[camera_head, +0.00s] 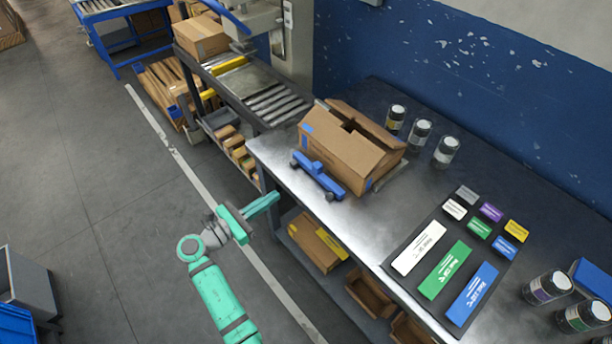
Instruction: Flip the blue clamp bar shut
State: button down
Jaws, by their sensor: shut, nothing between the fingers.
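A blue bar (318,176), which looks like the clamp bar, is at the near edge of the metal table, in front of a cardboard box (345,158). It has a raised middle part and dark feet or knobs at its ends. I cannot tell from this view how it is hinged. My teal gripper (275,198) is to the lower left of the bar, off the table's edge and over the floor side. Its fingers are together, point toward the table and hold nothing. A gap shows between the gripper and the bar.
The metal table (400,215) holds several jars (420,132) behind the box and a mat with coloured blocks (445,268) to the right. A roller conveyor (275,103) with a machine adjoins at upper left. Boxes (318,240) sit on the shelf below.

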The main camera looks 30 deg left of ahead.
aim_at(314, 170)
jog(key=shift+w+d, duration=0.1)
jog(key=shift+w, duration=0.05)
jog(key=x, duration=1.3)
jog(key=shift+w+d, duration=0.15)
jog(key=shift+w, duration=0.2)
